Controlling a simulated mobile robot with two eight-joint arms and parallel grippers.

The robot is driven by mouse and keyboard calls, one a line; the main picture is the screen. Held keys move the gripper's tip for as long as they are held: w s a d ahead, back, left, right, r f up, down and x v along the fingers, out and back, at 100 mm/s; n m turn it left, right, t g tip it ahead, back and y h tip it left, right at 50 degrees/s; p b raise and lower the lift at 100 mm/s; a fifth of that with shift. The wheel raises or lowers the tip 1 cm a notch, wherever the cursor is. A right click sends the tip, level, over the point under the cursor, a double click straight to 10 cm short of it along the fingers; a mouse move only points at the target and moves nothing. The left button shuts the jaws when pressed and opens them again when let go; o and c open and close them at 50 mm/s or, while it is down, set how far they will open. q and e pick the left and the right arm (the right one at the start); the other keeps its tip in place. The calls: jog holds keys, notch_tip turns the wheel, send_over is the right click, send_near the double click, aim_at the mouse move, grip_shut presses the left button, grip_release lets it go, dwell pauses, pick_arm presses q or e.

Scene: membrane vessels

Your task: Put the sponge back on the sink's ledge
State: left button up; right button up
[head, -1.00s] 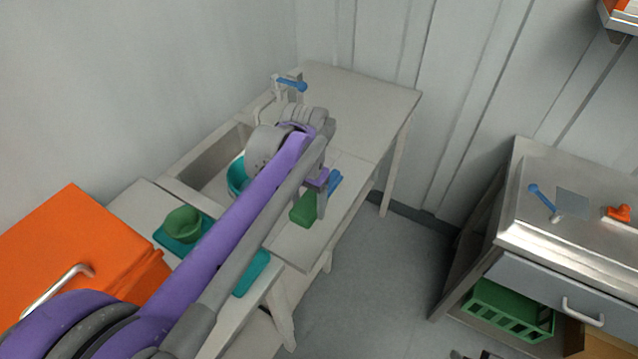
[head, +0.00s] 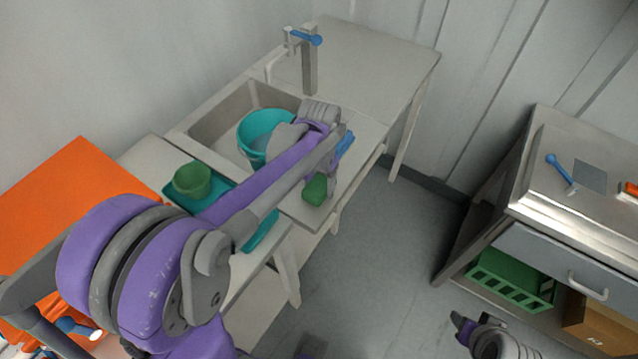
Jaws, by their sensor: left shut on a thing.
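The green sponge (head: 314,190) is in the head view at the front edge of the sink counter, at the fingertips of my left gripper (head: 324,180). My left gripper is shut on it, with the arm reaching in from the left. Whether the sponge touches the ledge (head: 294,207) is not clear. The sink (head: 207,122) lies behind my arm, with a teal tub (head: 252,127) inside it, partly hidden. My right gripper (head: 463,326) shows at the bottom right, over the floor and away from the sink. Its jaws are too small to judge.
A blue object (head: 346,143) lies beside my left gripper. A faucet with a blue handle (head: 307,38) stands behind the sink. A green bowl (head: 192,181) sits on a teal tray (head: 178,195) at the left. A metal side table (head: 535,205) stands at the right, with open floor between.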

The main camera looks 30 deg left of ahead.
aim_at(319, 184)
pick_arm(q)
jog(key=shift+f, duration=0.2)
jog(key=o, duration=1.4)
jog(key=shift+o, duration=0.2)
jog(key=shift+r, duration=0.15)
jog(key=shift+r, duration=0.3)
notch_tip(319, 184, up, 10)
jog(key=r+p, duration=0.1)
jog(key=s+d+f+t, duration=0.2)
jog(key=s+d+f, duration=0.1)
jog(key=s, duration=0.4)
jog(key=s+d+f+n+t, duration=0.1)
jog(key=s+d+f+t, duration=0.2)
jog(key=s+f, duration=0.3)
jog(key=shift+s, duration=0.85)
